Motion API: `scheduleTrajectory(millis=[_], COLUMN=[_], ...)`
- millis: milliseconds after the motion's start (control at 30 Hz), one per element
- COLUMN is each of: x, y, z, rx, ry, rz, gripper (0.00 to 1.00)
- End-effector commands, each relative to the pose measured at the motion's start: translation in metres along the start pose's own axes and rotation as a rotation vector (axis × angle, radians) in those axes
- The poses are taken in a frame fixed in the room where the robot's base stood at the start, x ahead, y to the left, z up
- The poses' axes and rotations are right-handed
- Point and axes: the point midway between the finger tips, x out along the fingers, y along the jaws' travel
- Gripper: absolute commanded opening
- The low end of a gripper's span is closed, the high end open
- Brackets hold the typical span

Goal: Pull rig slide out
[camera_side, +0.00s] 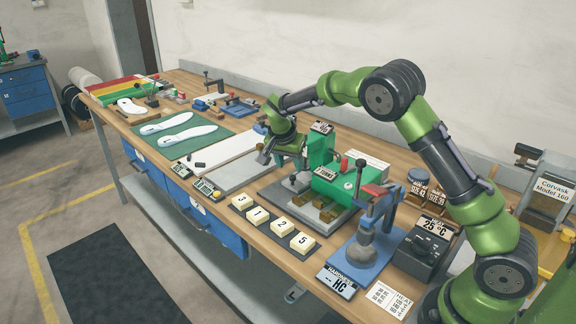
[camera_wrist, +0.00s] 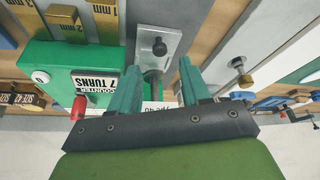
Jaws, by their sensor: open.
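The green rig (camera_side: 333,186) with a "7 TURNS" counter stands on the bench; its green body (camera_wrist: 62,68) fills the left of the wrist view. Beside it, a grey slide plate (camera_wrist: 172,38) carries a black knob (camera_wrist: 159,47). My gripper (camera_wrist: 159,68) is open, its two teal fingers apart. The knob shows just beyond the fingertips, between them in the picture; I see no contact. In the side view my gripper (camera_side: 266,154) points down beside the rig on its left, and the slide there is partly hard to make out.
Numbered cream blocks (camera_side: 259,215) lie along the bench front. A blue hardness press (camera_side: 362,250) and a 25 °C heater box (camera_side: 424,250) stand to the right. A grey plate (camera_side: 243,174) and white insoles (camera_side: 186,138) lie to the left. A red knob (camera_wrist: 79,107) sticks out of the rig near my left finger.

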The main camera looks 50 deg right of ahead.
Motion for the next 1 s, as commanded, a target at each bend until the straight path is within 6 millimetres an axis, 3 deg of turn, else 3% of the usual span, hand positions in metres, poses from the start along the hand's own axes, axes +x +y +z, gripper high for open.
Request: scheduleTrajectory(millis=[100,300,700,1000], x=[0.024,0.048,0.054,0.054], y=[0.001,0.0,0.0,0.0], z=[0.0,0.0,0.0,0.0], rx=[0.001,-0.001,0.0,0.0], ry=[-0.001,-0.001,0.0,0.0], rz=[0.003,0.001,-0.001,-0.001], gripper=[0.47,0.47,0.47,0.01])
